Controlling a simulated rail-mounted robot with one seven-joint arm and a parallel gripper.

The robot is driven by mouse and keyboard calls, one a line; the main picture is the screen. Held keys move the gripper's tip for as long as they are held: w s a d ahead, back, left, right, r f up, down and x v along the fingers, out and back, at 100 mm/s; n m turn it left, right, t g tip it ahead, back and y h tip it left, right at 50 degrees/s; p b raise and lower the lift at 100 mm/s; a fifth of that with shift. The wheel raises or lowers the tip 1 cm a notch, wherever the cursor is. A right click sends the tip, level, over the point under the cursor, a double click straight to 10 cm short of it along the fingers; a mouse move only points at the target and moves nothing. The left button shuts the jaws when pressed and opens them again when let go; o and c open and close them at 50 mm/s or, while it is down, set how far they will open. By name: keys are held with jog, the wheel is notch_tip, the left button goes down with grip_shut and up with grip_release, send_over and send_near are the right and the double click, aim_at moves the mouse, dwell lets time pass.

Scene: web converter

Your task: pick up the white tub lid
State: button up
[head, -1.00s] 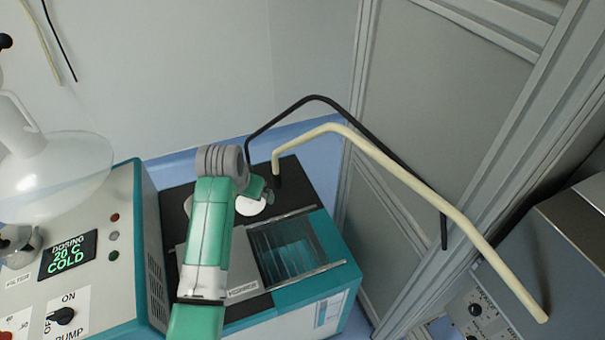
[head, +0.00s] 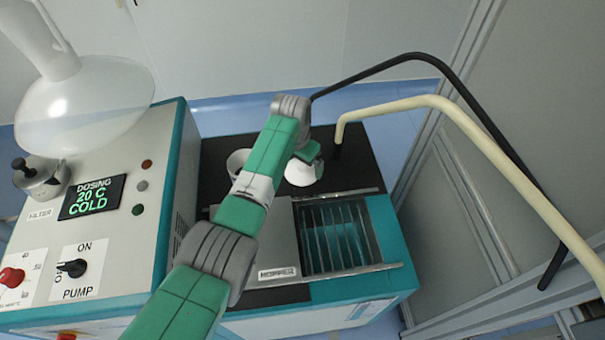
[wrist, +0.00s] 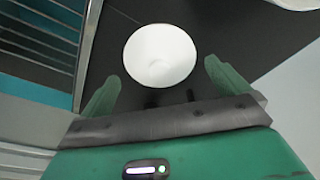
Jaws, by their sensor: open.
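The white tub lid (head: 304,174) is a round white piece on the black top of the machine, behind the slatted hopper opening. In the wrist view the lid (wrist: 160,55) shows as a white disc with a faint raised centre. My gripper (wrist: 161,70) is open, with one green finger on each side of the lid's near part in the picture. The lid lies mostly beyond the fingertips, and I see no contact. In the head view my gripper (head: 308,154) is just above and behind the lid, partly covering it.
Another white round item (head: 237,162), partly hidden by my arm, stands left of the lid. The hopper grille (head: 340,235) is in front. Black (head: 420,56) and cream (head: 430,101) bent tubes rise at right. The dosing unit (head: 120,220) stands at left.

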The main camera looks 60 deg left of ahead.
aim_at(297, 173)
jog(key=f, duration=0.2)
jog(key=shift+w+a+f+b, duration=0.1)
jog(key=shift+w+f+b, duration=0.1)
jog(key=shift+f+b, duration=0.15)
jog(key=shift+c, duration=0.4)
jog(key=c, duration=0.6)
jog(key=shift+r, duration=0.15)
